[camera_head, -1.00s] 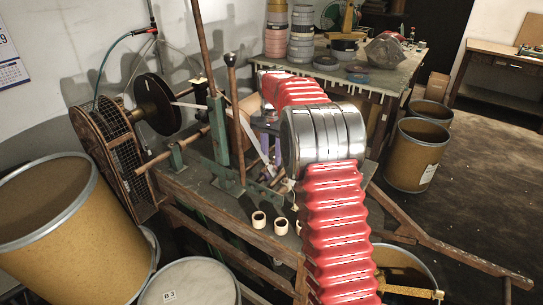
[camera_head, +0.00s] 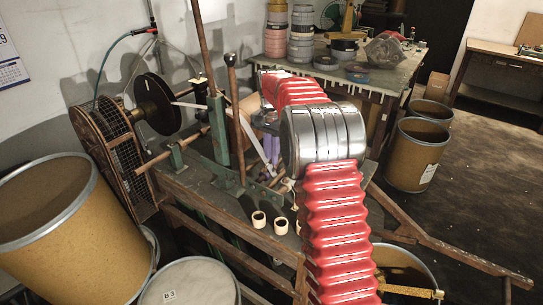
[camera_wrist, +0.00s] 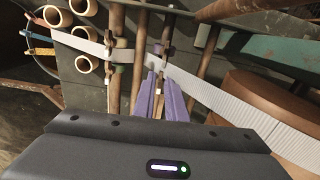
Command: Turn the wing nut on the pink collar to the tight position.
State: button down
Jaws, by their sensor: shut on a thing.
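My gripper shows in the wrist view as two purple fingers (camera_wrist: 160,88), close together around a small tan piece, which seems to be the wing nut (camera_wrist: 158,84). The fingers hide most of it, so its angle cannot be told. The fingers point at a brown rod and the pale tape by it. I cannot make out the pink of the collar in either view. In the head view the purple fingers (camera_head: 269,148) show partly, low beside the wooden post, and my red-sleeved arm hides much of that area.
Pale tape (camera_wrist: 235,105) runs past the fingers at the right, beside a brown round drum (camera_wrist: 265,100). Cream rings (camera_wrist: 57,16) lie at the upper left. In the head view, upright wooden posts (camera_head: 236,120) and a green bracket (camera_head: 218,135) stand close to the left of my gripper.

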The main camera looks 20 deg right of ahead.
dwell(0.4)
jog(key=c, duration=1.8)
grip_release()
jog(key=shift+c, duration=0.2)
notch_tip(320, 180, up, 14)
jog(key=shift+w+f, duration=0.1)
jog(key=shift+f, duration=0.05)
